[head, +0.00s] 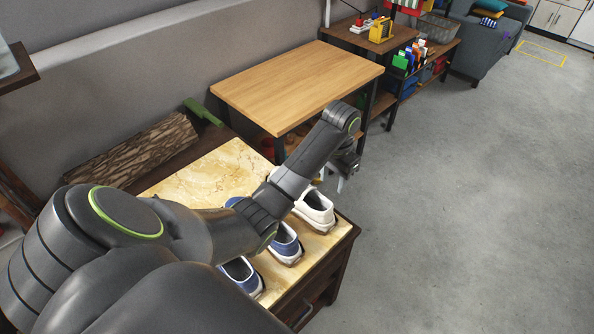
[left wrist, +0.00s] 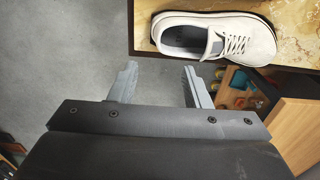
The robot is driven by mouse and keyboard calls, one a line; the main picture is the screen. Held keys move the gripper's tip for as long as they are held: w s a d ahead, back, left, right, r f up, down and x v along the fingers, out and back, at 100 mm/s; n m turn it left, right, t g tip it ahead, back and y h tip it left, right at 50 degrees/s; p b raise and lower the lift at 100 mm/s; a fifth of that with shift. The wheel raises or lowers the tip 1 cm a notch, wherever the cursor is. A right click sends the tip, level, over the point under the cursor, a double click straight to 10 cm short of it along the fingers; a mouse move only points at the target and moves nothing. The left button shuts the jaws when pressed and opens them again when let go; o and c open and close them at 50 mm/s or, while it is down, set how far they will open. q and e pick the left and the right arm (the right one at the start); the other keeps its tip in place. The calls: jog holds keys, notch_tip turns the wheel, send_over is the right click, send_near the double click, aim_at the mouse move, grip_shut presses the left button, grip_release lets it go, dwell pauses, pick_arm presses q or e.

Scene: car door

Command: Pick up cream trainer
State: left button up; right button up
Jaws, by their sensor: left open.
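The cream trainer (head: 316,211) sits upright on the marble-patterned top of a dark cabinet (head: 205,172), near its right end. In the left wrist view the cream trainer (left wrist: 216,38) lies beyond the fingertips, with its laces and heel opening showing. My left gripper (head: 343,181) is open and empty, off the cabinet's edge and apart from the trainer. Its two fingers also show in the left wrist view (left wrist: 158,75) over the floor. In the head view my left arm hides part of the cabinet top and of the trainer. My right gripper is not in view.
Blue-and-white shoes (head: 286,243) stand beside the cream trainer. A wooden table (head: 296,84) stands behind the cabinet, and a log (head: 135,150) lies by the wall. The grey floor (head: 460,200) on the right is clear.

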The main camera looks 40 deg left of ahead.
pick_arm(q)
jog(key=b, duration=0.5)
send_over(329, 208)
jog(key=f, duration=0.7)
jog(key=shift+s+d+f, duration=0.1)
jog(key=shift+s+f, duration=0.1)
jog(key=shift+w+f, duration=0.2)
jog(key=shift+f, duration=2.6)
grip_shut()
jog(key=shift+r, duration=0.1)
